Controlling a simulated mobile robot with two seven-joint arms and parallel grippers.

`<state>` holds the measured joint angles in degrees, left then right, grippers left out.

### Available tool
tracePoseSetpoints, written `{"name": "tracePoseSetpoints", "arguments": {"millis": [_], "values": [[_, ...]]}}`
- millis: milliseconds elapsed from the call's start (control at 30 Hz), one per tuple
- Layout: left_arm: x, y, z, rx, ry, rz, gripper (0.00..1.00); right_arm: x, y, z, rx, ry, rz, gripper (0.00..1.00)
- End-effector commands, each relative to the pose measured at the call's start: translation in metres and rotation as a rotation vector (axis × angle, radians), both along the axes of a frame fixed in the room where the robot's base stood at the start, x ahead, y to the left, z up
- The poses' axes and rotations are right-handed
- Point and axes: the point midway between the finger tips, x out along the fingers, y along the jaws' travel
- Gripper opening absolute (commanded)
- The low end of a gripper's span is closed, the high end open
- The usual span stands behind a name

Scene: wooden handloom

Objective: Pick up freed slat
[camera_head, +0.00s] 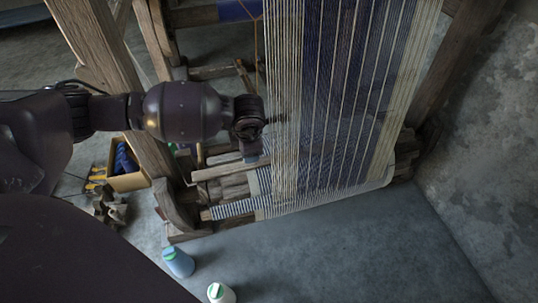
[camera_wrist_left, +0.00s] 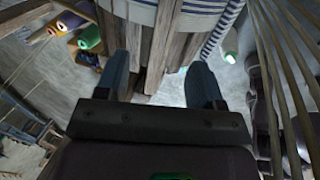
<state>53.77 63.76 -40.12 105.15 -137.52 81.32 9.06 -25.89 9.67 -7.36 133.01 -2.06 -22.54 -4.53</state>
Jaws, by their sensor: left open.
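My left gripper (camera_head: 252,150) is at the left edge of the warp, above the lower beam. In the left wrist view my left gripper (camera_wrist_left: 160,76) is open, with wooden slats (camera_wrist_left: 155,45) beyond and between its fingers. I cannot tell whether the fingers touch them. In the head view a pale slat (camera_head: 222,171) sticks out to the left just below the gripper, over more slats (camera_head: 232,187) on the beam. Which slat is free cannot be told. The warp hides the slats' right ends. My right gripper is not in view.
The striped warp (camera_head: 340,90) hangs right of the gripper. A wooden loom post (camera_head: 100,45) stands at the left. A box (camera_head: 128,181) with blue yarn, a blue cone (camera_head: 178,262) and a white cone (camera_head: 220,293) are on the floor. A grey surface (camera_head: 350,250) in front is clear.

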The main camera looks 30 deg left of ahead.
Motion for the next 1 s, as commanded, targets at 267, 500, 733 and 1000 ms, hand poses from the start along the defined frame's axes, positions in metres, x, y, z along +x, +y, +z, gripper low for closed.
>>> {"name": "tracePoseSetpoints", "arguments": {"millis": [267,500,733,1000], "values": [[0.004,0.007,-0.042,-0.001,0.008,0.0,0.62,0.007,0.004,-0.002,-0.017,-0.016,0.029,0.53],[0.002,0.009,-0.067,-0.001,0.012,-0.001,0.62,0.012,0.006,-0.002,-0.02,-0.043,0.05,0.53],[0.005,0.013,-0.092,-0.001,0.009,0.0,0.62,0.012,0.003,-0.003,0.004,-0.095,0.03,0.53],[0.008,0.015,-0.092,-0.001,0.001,0.0,0.62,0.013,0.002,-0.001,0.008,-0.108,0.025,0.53]]}}
